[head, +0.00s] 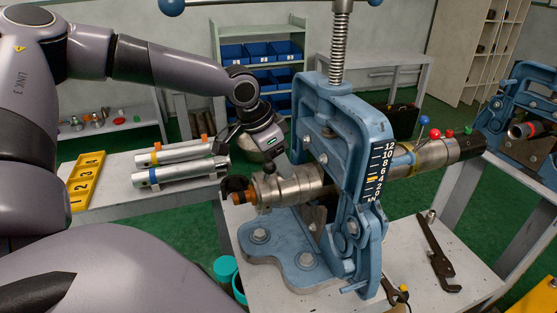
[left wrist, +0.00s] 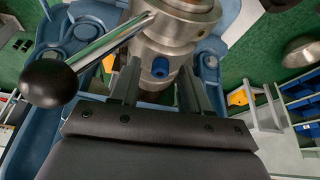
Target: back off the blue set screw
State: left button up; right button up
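The blue set screw (left wrist: 160,68) sits in the side of a silver metal collar (left wrist: 168,45), seen in the left wrist view. In the head view the collar assembly (head: 290,187) is on the pipe in the blue vise (head: 345,125); the screw does not show there. My left gripper (left wrist: 160,85) is open, its two dark fingers apart on either side of the screw in the picture. Whether they touch the collar, I cannot tell. In the head view my left wrist (head: 262,135) is just above and behind the collar. My right gripper is not in view.
A lever with a black ball (left wrist: 48,83) lies close left of the fingers in the wrist view. Pins with blue, red and green balls (head: 435,133) stand on the pipe's right side. A dark wrench (head: 436,255) lies on the bench. A side bench holds pipes (head: 180,172).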

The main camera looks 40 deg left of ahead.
pick_arm(q)
jog(key=v, duration=0.7)
jog(key=shift+p, duration=0.3)
dwell(0.3)
